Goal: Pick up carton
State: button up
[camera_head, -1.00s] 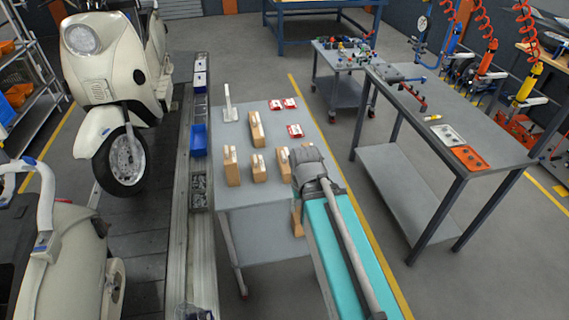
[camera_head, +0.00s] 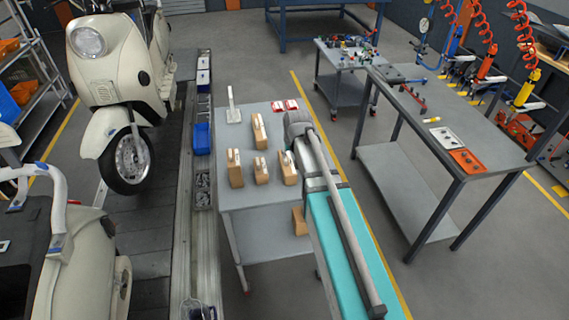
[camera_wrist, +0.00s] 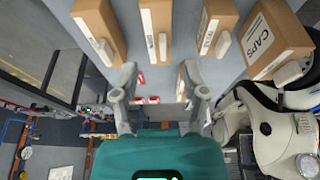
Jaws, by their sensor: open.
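Several brown cartons with white labels and small white parts stand on a grey table (camera_head: 235,203). In the head view I see a front-left carton (camera_head: 236,175), a front-middle carton (camera_head: 261,172), a front-right carton (camera_head: 289,172) and a rear carton (camera_head: 259,132). In the wrist view several cartons line the top edge, one lettered CAPS (camera_wrist: 268,42), another left of centre (camera_wrist: 158,22). My gripper (camera_wrist: 160,72) is open and empty, its fingers apart and clear of the cartons. In the head view my arm hides its fingertips.
Small red-and-white boxes (camera_head: 285,105) and a white upright stand (camera_head: 232,105) share the table. Another carton (camera_head: 299,221) is below on the shelf. A grey workbench (camera_head: 440,125) stands right.

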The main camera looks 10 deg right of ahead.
jog(key=shift+t, duration=0.5)
jog(key=w, duration=0.1)
jog(key=w+r, duration=0.1)
jog(key=w, duration=0.2)
jog(key=shift+w+r+p, duration=0.25)
jog(key=shift+r+p, duration=0.05)
jog(key=shift+r, duration=0.05)
jog(key=shift+f, duration=0.2)
jog(key=b, duration=0.8)
send_over(287, 164)
jog(key=f, duration=0.7)
jog(key=shift+w+f, duration=0.25)
jog(key=shift+f, duration=0.1)
jog(key=shift+b+x, duration=2.4)
jog(key=shift+x, duration=0.2)
jog(key=shift+a, duration=0.15)
grip_shut()
